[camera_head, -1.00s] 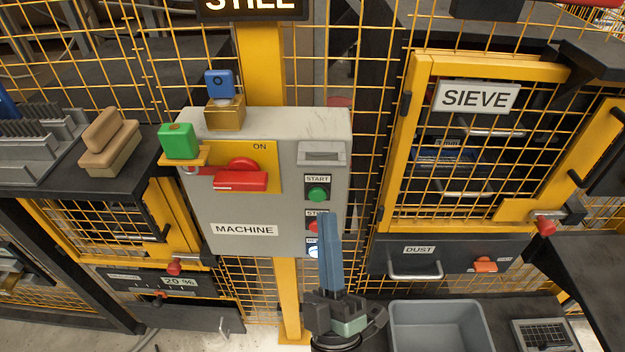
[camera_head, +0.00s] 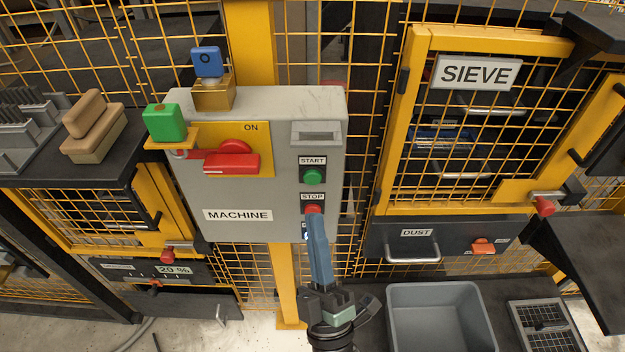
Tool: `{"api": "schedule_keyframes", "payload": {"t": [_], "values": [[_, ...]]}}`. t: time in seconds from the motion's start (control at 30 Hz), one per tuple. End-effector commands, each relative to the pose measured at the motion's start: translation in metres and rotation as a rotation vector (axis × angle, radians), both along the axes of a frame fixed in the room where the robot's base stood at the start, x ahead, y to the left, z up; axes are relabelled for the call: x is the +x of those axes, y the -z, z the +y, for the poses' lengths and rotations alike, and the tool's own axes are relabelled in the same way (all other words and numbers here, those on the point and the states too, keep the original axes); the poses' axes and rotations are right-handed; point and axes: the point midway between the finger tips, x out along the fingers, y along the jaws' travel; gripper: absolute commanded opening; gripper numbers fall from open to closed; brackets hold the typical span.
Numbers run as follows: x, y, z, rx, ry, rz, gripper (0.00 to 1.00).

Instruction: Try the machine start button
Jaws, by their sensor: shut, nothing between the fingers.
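The grey machine control box (camera_head: 272,185) hangs on a yellow post and carries a MACHINE label. Its green start button (camera_head: 313,176) is on the right side under a START label, in plain view. The red stop button (camera_head: 313,210) is below it, its lower part hidden by my gripper. A white-lit button (camera_head: 305,235) below that is mostly covered. My gripper (camera_head: 315,222) is shut and empty, its blue-grey fingers pointing up, with the tips over the stop button in the picture, below the start button. I cannot tell whether the tips touch the box.
A red switch handle (camera_head: 232,162) lies level on the yellow ON plate. A green block (camera_head: 164,122) and a blue padlock-like block (camera_head: 207,62) are at the box's upper left. The SIEVE door (camera_head: 476,130) is right; a grey bin (camera_head: 435,292) is below.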

Motion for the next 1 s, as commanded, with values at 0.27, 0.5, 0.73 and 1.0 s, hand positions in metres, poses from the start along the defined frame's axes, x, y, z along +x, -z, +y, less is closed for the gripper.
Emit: {"api": "schedule_keyframes", "payload": {"t": [0.27,0.5,0.73,1.0], "values": [[0.036,0.004,0.000,-0.001,0.000,-0.003,0.00],[0.050,0.001,0.000,0.000,0.000,0.000,0.00],[0.051,0.000,0.000,0.000,0.000,0.001,0.00],[0.050,0.000,0.000,0.000,0.000,0.000,0.00]]}}
